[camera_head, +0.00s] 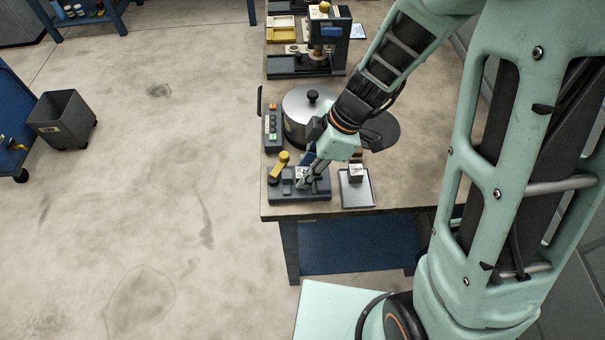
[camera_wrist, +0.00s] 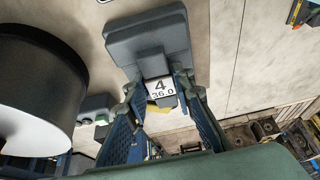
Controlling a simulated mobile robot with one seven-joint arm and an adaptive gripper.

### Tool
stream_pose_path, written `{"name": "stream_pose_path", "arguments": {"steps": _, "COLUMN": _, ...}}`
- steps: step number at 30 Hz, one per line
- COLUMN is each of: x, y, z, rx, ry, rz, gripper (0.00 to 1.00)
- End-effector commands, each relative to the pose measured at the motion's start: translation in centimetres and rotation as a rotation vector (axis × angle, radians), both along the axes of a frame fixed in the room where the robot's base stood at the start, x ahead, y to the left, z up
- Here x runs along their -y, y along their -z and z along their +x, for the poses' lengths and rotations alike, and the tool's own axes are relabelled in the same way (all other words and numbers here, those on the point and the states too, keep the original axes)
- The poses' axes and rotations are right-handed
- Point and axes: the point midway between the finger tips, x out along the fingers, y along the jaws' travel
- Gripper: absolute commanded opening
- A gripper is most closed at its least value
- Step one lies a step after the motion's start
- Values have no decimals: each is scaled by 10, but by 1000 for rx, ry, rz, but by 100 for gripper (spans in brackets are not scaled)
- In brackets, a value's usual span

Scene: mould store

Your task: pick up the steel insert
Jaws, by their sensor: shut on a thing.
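The steel insert (camera_wrist: 155,66) is a small grey block with a white label reading "4" and "36.0", seen in the wrist view between my fingers. My gripper (camera_wrist: 160,97) is shut on it, with one blue-padded finger on each side. In the head view my gripper (camera_head: 308,181) points down at the right part of a dark grey fixture (camera_head: 282,196) near the bench's front edge. The fixture's end also shows behind the insert in the wrist view (camera_wrist: 147,33). I cannot tell whether the insert still touches the fixture. My fingers partly hide it.
A grey tray (camera_head: 358,201) with another labelled block (camera_head: 357,174) lies just right of the fixture. A steel pot (camera_head: 301,115) and a button box (camera_head: 271,130) are close behind. A press (camera_head: 325,40) stands farther back.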

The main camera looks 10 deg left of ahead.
Motion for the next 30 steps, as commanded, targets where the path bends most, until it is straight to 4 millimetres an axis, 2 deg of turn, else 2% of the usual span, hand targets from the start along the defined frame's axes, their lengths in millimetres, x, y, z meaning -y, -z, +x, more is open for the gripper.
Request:
{"name": "stream_pose_path", "arguments": {"steps": 11, "x": 0, "y": -5, "z": 1, "rx": 3, "ry": 0, "rz": 2, "gripper": 0}}
{"name": "stream_pose_path", "arguments": {"steps": 14, "x": -1, "y": -16, "z": 2, "rx": 5, "ry": -1, "rz": 3, "gripper": 0}}
{"name": "stream_pose_path", "arguments": {"steps": 24, "x": -1, "y": -75, "z": 1, "rx": 5, "ry": -1, "rz": 2, "gripper": 0}}
{"name": "stream_pose_path", "arguments": {"steps": 30, "x": 0, "y": -99, "z": 1, "rx": 3, "ry": 0, "rz": 2, "gripper": 0}}
